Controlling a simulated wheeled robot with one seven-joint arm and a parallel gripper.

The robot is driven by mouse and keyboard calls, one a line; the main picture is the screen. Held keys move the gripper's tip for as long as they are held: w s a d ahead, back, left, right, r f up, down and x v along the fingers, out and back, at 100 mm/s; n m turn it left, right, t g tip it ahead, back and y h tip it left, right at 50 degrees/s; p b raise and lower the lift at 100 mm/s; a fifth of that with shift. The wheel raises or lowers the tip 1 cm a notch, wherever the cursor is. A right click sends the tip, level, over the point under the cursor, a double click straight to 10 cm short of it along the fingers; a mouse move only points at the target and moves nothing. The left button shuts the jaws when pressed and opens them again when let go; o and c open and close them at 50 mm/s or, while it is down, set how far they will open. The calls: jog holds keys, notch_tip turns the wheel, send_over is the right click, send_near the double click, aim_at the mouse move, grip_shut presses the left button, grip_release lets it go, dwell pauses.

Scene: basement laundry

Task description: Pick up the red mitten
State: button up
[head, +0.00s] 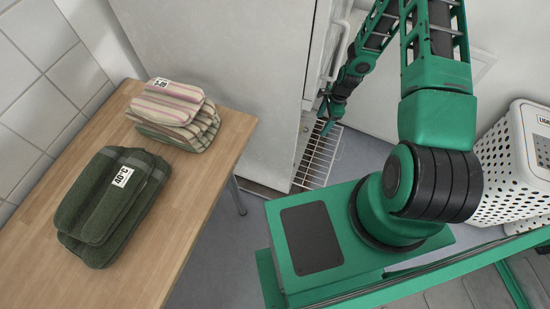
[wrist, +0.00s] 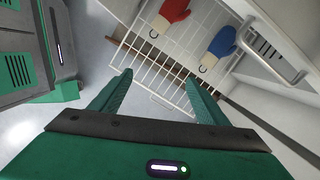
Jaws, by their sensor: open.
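The red mitten (wrist: 173,11) shows at the top of the wrist view, partly cut off by the frame edge. It lies on a white wire rack (wrist: 170,55), which also shows in the head view (head: 318,157). A blue mitten (wrist: 223,42) lies to its right on the same rack. Each has a pale cuff end with a small ring. I cannot make out either mitten in the head view. My gripper (wrist: 158,79) is open and empty, its fingers pointing toward the rack, apart from both mittens. In the head view my gripper (head: 327,124) is above the rack.
A wooden table (head: 215,165) at left holds folded green cloth (head: 95,215) and striped cloth (head: 175,115). A white perforated laundry basket (head: 500,165) stands at right. Grey floor is clear beside the table.

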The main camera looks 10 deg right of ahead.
jog(key=a+f+m+t, duration=0.1)
jog(key=a+f, duration=0.3)
jog(key=f, duration=0.4)
jog(key=a+f+m, duration=0.3)
jog(key=a+f, duration=0.2)
jog(key=f, duration=0.3)
jog(key=a+f+m+t+y, duration=0.1)
jog(key=a+f, duration=0.3)
jog(key=f, duration=0.4)
jog(key=shift+w+a+f+m+t, duration=0.15)
jog(key=shift+w+a+m+t, duration=0.15)
jog(key=shift+m, duration=0.2)
jog(key=shift+s+x, duration=0.15)
jog(key=shift+x, duration=1.15)
jog(key=shift+s+x, duration=0.2)
jog(key=shift+x, duration=1.15)
jog(key=shift+f, duration=0.1)
jog(key=c, duration=1.3)
